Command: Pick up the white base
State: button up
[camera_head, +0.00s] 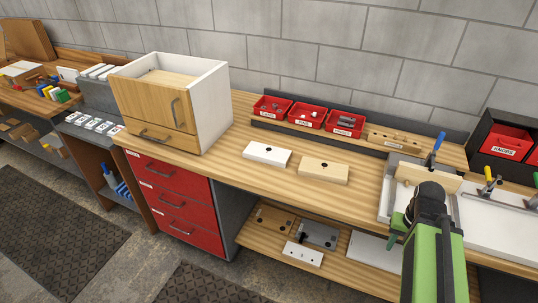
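A white block (267,154) with a dark hole in its top lies flat on the wooden bench top, near the middle of the view. A second white piece (303,253) with dark holes lies on the lower shelf. I cannot tell from this view which of them is called the base. My green arm with its dark end, my gripper (431,194), reaches in from the lower right over the grey tray. It is to the right of both white pieces and apart from them.
A light wooden block (323,171) lies right of the white block. Red bins (311,117) stand behind. A drawer cabinet (170,100) stands left. A grey tray (386,195) with clamps is at right. Wooden (271,219) and grey (319,235) pieces share the lower shelf.

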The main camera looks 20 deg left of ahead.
aim_at(269, 154)
jog(key=u, duration=1.75)
jog(key=i, duration=0.9)
jog(key=u, duration=0.05)
